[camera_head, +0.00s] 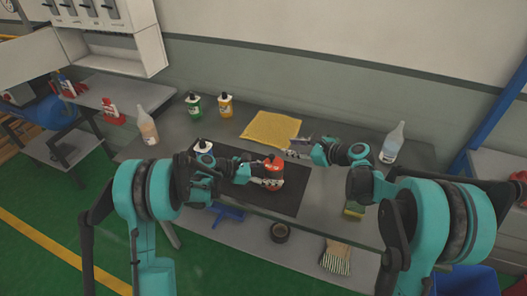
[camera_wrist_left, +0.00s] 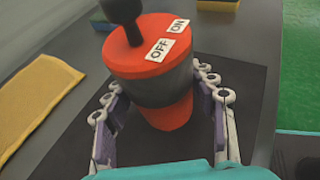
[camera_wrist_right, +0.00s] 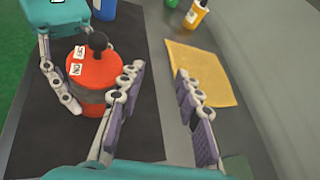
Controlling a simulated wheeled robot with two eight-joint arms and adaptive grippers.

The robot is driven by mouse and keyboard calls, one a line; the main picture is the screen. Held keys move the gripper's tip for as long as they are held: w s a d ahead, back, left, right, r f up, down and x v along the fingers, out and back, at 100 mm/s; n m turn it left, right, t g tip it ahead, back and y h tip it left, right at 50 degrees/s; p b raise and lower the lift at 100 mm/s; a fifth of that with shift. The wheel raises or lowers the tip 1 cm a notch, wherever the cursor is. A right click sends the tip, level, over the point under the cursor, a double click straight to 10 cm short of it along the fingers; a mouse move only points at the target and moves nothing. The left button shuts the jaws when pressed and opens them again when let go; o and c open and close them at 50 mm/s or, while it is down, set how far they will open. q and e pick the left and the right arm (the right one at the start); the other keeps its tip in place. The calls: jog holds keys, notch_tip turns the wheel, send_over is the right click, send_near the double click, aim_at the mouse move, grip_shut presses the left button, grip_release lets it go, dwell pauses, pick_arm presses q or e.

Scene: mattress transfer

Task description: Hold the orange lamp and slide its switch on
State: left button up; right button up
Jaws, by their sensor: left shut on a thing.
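The orange lamp (camera_head: 273,172) stands upright on a dark mat (camera_head: 293,199) on the table. It has a grey band, and its top carries a black knob with white OFF and ON labels, clear in the left wrist view (camera_wrist_left: 148,55). In that view the knob leans to the OFF side. My left gripper (camera_wrist_left: 163,112) is shut around the lamp's middle, one finger on each side. My right gripper (camera_wrist_right: 157,100) is open and empty, beside the lamp and near the cloth. The lamp also shows in the right wrist view (camera_wrist_right: 93,72), at left.
A yellow cloth (camera_head: 271,129) lies behind the mat. Green (camera_head: 194,107) and orange (camera_head: 226,105) bottles stand at the back, and a clear bottle (camera_head: 392,143) at the right. A sponge (camera_head: 354,210) lies near the front right edge.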

jog(key=s+d+m+t, duration=0.2)
jog(key=s+t, duration=0.1)
jog(key=m+y, duration=0.1)
jog(key=y, duration=0.2)
send_near(272, 159)
jog(key=x, duration=1.4)
jog(key=shift+w+r, duration=0.15)
jog(key=shift+w, duration=0.35)
grip_shut()
